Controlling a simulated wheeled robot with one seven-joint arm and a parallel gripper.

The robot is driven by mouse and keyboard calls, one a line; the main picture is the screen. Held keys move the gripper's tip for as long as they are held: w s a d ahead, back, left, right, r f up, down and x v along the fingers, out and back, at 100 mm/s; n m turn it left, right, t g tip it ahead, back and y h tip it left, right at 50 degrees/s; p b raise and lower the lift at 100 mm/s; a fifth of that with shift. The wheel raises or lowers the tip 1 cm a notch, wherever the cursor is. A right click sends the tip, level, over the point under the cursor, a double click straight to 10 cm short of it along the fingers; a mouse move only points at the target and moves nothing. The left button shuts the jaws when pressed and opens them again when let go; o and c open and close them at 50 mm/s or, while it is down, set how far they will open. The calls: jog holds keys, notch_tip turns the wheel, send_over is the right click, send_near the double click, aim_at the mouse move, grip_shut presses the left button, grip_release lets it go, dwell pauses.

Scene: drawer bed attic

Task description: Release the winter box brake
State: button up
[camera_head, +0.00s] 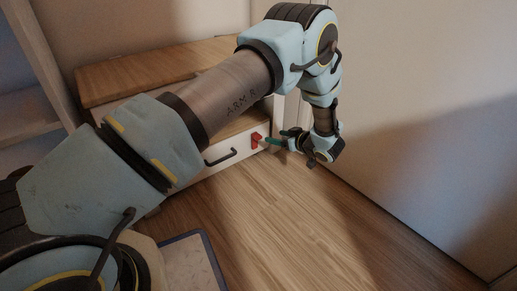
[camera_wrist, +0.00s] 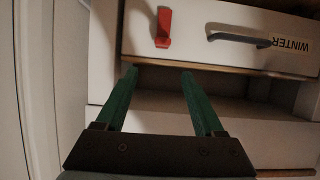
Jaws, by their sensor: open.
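The winter box (camera_wrist: 215,55) has a white front with an upside-down WINTER label in the wrist view. Its red brake lever (camera_wrist: 163,27) sits on that front, beside a dark bar handle (camera_wrist: 238,35). In the head view the red lever (camera_head: 256,140) is near the right end of the box front. My gripper (camera_wrist: 159,73) is open and empty, its two green fingers apart. The fingertips lie short of the lever in the wrist view, apart from it in the picture. In the head view my gripper (camera_head: 277,137) is just right of the lever.
The box sits low under a wooden top (camera_head: 150,70). A pale wall or door (camera_head: 420,110) stands close on the right. The wooden floor (camera_head: 270,205) in front is clear. A dark-edged mat (camera_head: 190,262) lies at the bottom. My arm hides part of the box.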

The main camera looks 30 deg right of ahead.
aim_at(258, 136)
jog(key=b+x, duration=0.1)
jog(key=x, duration=0.2)
jog(key=f+b+x, duration=0.1)
jog(key=b+x, duration=0.1)
jog(key=x, duration=0.1)
jog(key=b+x, duration=0.2)
jog(key=x, duration=0.1)
jog(key=shift+f, duration=0.4)
jog(key=shift+w+a, duration=0.15)
jog(key=shift+w, duration=0.3)
grip_shut()
dwell(0.7)
